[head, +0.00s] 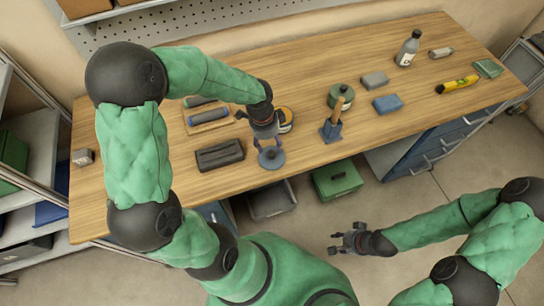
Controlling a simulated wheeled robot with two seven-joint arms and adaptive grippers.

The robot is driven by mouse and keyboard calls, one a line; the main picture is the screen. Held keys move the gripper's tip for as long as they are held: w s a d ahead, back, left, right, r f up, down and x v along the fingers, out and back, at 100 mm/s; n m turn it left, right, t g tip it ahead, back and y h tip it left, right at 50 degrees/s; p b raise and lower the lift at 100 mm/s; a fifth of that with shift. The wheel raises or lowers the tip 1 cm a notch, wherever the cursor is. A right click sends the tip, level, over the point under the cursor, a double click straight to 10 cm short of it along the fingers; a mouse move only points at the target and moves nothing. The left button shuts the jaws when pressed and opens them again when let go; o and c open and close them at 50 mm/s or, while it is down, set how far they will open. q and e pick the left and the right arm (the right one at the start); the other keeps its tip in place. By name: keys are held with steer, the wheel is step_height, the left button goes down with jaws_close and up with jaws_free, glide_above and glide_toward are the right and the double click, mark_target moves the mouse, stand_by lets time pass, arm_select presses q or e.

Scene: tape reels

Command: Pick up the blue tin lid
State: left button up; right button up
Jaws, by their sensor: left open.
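The blue tin lid (271,158) is a round grey-blue disc with a small knob on top. It lies near the front edge of the wooden bench in the head view. My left gripper (267,142) is open and points down just behind and above the lid. I cannot tell whether its fingers touch the knob. My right gripper (337,242) appears open and empty, out over the floor in front of the bench.
A dark grey block (220,154) lies left of the lid. An orange-rimmed tin (286,118) sits behind it, partly hidden by my gripper. A blue holder with a wooden handle (332,130) and a green tin (341,97) stand to the right. The bench's right front is clear.

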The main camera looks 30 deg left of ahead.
mark_target(272, 153)
arm_select(q)
steer(key=f, duration=0.1)
steer(key=f+b, duration=0.1)
steer(key=f, duration=0.1)
steer(key=d+f, duration=0.1)
steer(key=f, duration=0.1)
steer(key=shift+s, duration=0.1)
steer(key=shift+c, duration=0.2)
jaws_close()
